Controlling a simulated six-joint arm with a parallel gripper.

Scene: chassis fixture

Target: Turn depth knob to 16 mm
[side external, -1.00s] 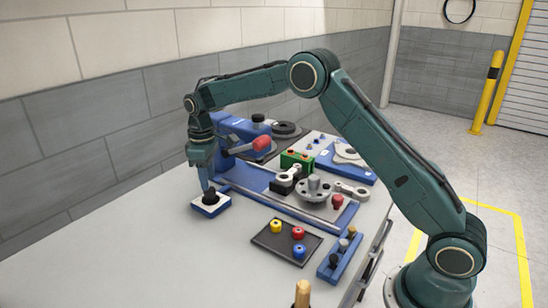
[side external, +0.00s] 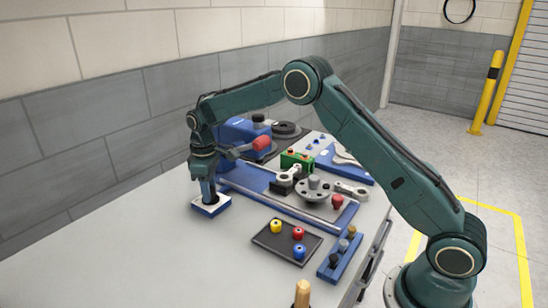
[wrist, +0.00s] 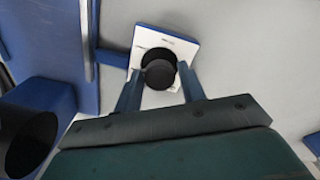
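The depth knob (wrist: 158,74) is a round black knob on a white plate (wrist: 182,48) with a blue edge. Small dial markings show on the plate but are too small to read. In the side view the plate (side external: 222,204) lies on the table and my fingers mostly hide the knob. My gripper (side external: 207,194) points down over it. I cannot tell whether the fingertips reach down beside the knob's side wall.
A blue machine with a red-ended lever (side external: 262,143) stands just behind my gripper. A dark tray (side external: 268,241) with yellow, red and blue pieces and a blue rack (side external: 335,262) lie to the right. The table to the left and front is clear.

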